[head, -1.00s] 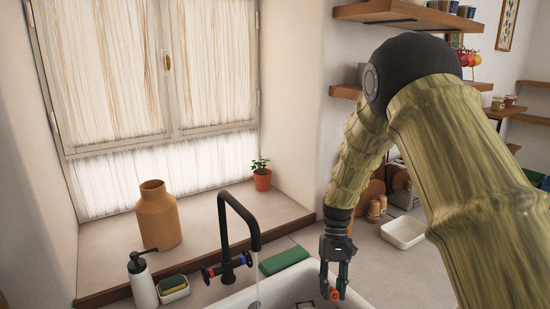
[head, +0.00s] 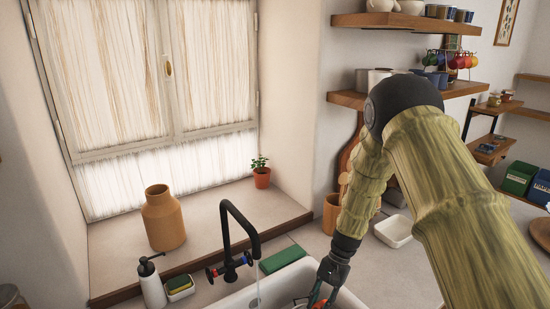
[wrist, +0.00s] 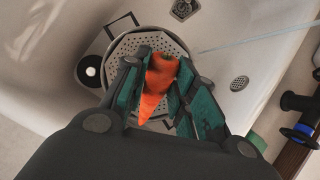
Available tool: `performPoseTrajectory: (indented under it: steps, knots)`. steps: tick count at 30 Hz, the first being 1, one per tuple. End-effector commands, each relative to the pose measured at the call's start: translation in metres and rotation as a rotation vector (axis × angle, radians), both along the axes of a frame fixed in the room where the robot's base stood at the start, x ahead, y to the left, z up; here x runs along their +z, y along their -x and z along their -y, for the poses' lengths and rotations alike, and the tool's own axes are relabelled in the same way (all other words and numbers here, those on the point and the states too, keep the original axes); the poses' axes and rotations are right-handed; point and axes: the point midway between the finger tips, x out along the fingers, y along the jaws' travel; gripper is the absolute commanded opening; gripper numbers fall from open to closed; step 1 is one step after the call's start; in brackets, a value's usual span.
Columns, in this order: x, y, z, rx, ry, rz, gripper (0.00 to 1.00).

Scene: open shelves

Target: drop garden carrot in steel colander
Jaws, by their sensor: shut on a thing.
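An orange carrot (wrist: 158,82) is held between the two green-padded fingers of my gripper (wrist: 161,70) in the wrist view. The grey perforated steel colander (wrist: 121,46) lies beneath the carrot and fingers in the sink, partly covered by them. From this angle the carrot overlaps the colander; its height above the bottom is hard to judge. In the head view my gripper (head: 322,292) reaches down into the white sink at the bottom edge, with a bit of orange showing beside it. The colander is mostly cut off there.
A drain (wrist: 239,83) lies in the sink. The black tap (head: 240,230) runs water left of my gripper. A green block (head: 283,259) lies behind the sink; a white dish (head: 395,231) stands to the right.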

Motion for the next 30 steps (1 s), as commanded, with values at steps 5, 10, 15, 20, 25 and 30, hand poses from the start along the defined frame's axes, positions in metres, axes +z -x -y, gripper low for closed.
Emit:
performPoseTrajectory:
  steps: [5,10,15,20,25,30]
  knots:
    - [-0.019,0.0,0.0,0.001,0.0,-0.001,0.06]
    - [-0.037,0.0,0.0,0.001,0.0,0.0,0.06]
    - [-0.049,0.0,0.0,0.001,0.0,0.0,0.06]
    - [-0.053,0.0,0.0,0.002,0.0,0.0,0.06]
    - [-0.052,0.0,0.0,0.002,0.0,0.0,0.06]
    - [-0.052,0.0,0.0,0.002,0.0,0.0,0.52]
